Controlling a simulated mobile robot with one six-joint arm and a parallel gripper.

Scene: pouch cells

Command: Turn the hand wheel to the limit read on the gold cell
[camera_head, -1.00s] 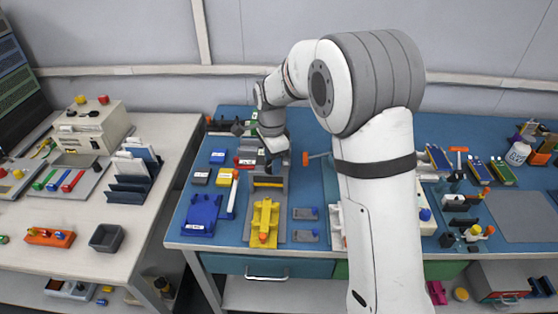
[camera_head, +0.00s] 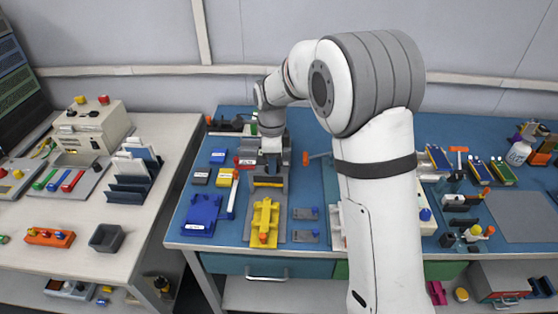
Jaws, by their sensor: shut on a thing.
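A yellow cell with a white label (camera_head: 224,180), likely the gold cell, lies flat on the left of the blue bench; its print is too small to read. A grey fixture (camera_head: 269,182) with a yellow clamp-like part (camera_head: 264,218) in front stands at mid bench. My gripper (camera_head: 271,164) points down at the back of this fixture, right of the yellow cell. It is shut on what appears to be the hand wheel, small, dark and mostly hidden by the fingers.
A red labelled piece (camera_head: 246,162), a blue one (camera_head: 218,156) and a dark one (camera_head: 200,177) lie near the yellow cell. A blue tray (camera_head: 201,214) and an upright white-and-blue stick (camera_head: 233,192) stand left of the fixture. Grey plates (camera_head: 306,213) lie right.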

